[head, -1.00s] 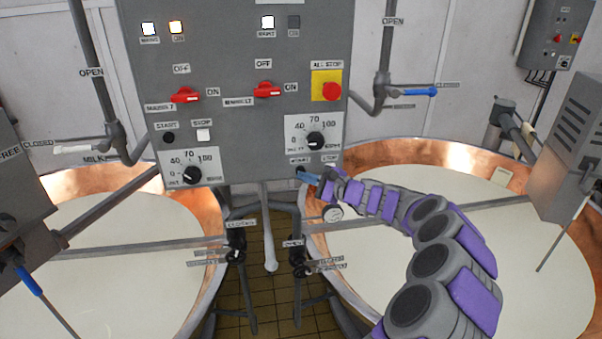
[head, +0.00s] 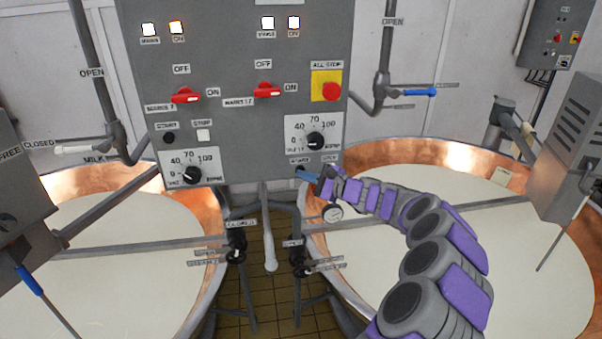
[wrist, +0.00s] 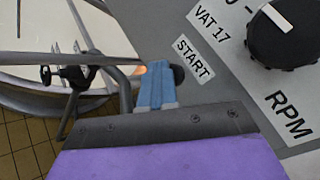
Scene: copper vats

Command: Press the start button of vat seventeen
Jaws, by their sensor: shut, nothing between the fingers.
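The grey control panel (head: 235,130) hangs between two vats. The START label (wrist: 193,60) of vat 17 is readable in the wrist view, below the VAT 17 label (wrist: 211,23). A dark round start button (wrist: 179,75) shows beside that label, partly hidden by my blue fingertips. My gripper (head: 307,174) has its shut, empty fingers at the panel's lower right edge, over this button; the wrist view shows the closed fingertips (wrist: 157,82) against it. Whether they still push it in cannot be told. The right-hand ON lamp (head: 293,22) is lit, as is the lamp beside it (head: 267,22).
A speed dial (head: 315,141) sits just above my fingers. The red all-stop button (head: 331,91) is higher. Another start button (head: 168,138) and stop button (head: 203,135) are at the panel's left. The milk-filled right vat (head: 450,250) lies below my arm; pipes and valves hang under the panel.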

